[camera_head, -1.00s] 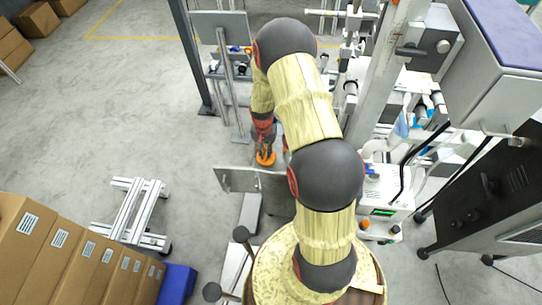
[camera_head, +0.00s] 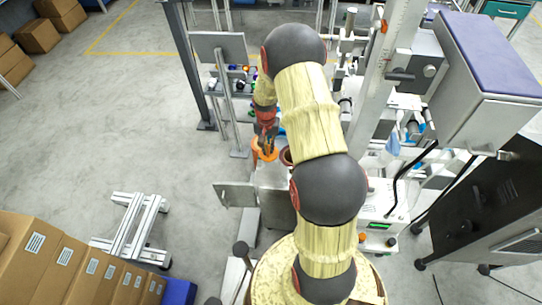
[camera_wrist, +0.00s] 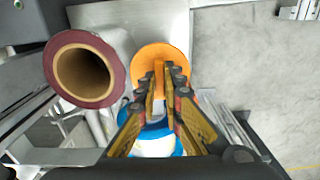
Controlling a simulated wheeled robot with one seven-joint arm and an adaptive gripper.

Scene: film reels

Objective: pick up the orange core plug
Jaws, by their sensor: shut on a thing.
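The orange core plug (camera_wrist: 160,57) shows in the wrist view as a round orange disc at the fingertips. My gripper (camera_wrist: 164,80) is shut on it, with the fingers covering its middle. In the head view the orange plug (camera_head: 265,150) is at the end of my arm, below my gripper (camera_head: 266,138). A maroon roll with a hollow brown core (camera_wrist: 80,92) is left of the plug in the wrist view. It also shows just right of the gripper in the head view (camera_head: 286,156). I cannot tell how far the plug is above the metal surface.
A grey metal plate (camera_head: 233,194) is left of and below the gripper. A blue and white object (camera_wrist: 160,146) lies beneath the fingers in the wrist view. Machinery (camera_head: 440,95) crowds the right. Cardboard boxes (camera_head: 62,268) stand lower left. The left floor is open.

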